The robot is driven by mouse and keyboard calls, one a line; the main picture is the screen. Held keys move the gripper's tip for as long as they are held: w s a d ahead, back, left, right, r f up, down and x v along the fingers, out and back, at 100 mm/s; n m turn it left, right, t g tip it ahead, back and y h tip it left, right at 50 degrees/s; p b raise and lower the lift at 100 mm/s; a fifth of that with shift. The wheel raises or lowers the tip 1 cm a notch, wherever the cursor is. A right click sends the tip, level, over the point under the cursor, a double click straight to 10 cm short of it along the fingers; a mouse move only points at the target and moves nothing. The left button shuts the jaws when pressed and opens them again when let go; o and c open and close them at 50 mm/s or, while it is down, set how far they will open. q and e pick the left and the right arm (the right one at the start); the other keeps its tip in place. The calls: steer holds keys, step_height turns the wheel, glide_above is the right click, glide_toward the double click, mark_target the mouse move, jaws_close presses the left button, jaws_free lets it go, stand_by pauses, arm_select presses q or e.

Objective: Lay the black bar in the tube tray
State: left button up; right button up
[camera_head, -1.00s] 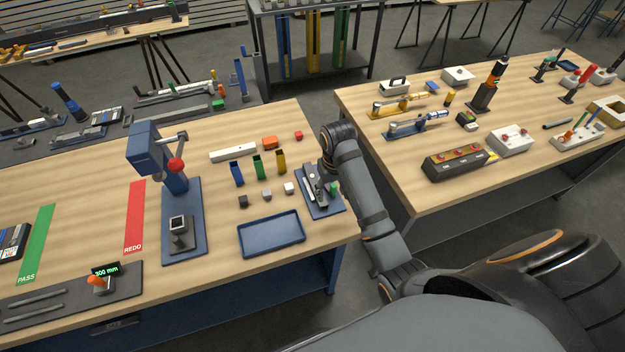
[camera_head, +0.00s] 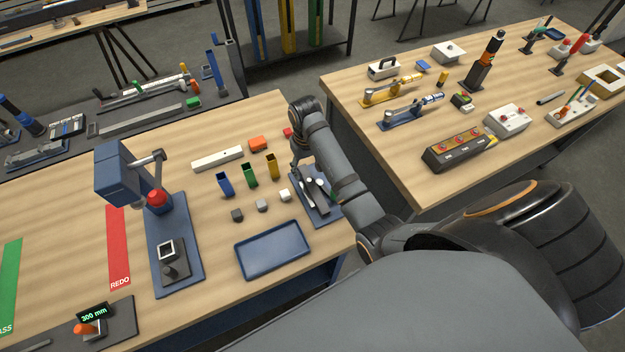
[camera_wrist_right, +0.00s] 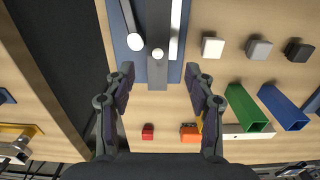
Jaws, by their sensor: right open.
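A dark flat bar lies on a small blue base plate (camera_head: 324,216) at the right end of the near bench. It shows best in the right wrist view as a dark grey bar (camera_wrist_right: 158,60); I take it for the black bar. A shallow, empty blue tray (camera_head: 272,270) lies left of that plate, near the bench's front edge; I take it for the tube tray. My right gripper (camera_wrist_right: 158,80) is open above the bar's end, its fingers on either side in the picture. Whether it touches the bar is not clear. My left gripper is not in view.
White, grey and dark cubes (camera_head: 262,205) and blue, green and yellow tubes (camera_head: 250,176) stand left of the gripper. A blue press (camera_head: 125,175) stands further left. A second bench (camera_head: 440,120) stands to the right across a gap.

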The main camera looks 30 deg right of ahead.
mark_target(309, 178)
steer(key=shift+d+f+p, duration=0.1)
steer(key=shift+f+p, duration=0.5)
steer(key=shift+p, duration=0.1)
steer(key=shift+f+p, duration=0.5)
steer(key=shift+f, duration=0.2)
step_height(309, 178, down, 2)
steer(key=shift+f, duration=0.25)
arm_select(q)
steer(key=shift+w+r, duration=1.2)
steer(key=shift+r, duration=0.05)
arm_select(e)
jaws_close()
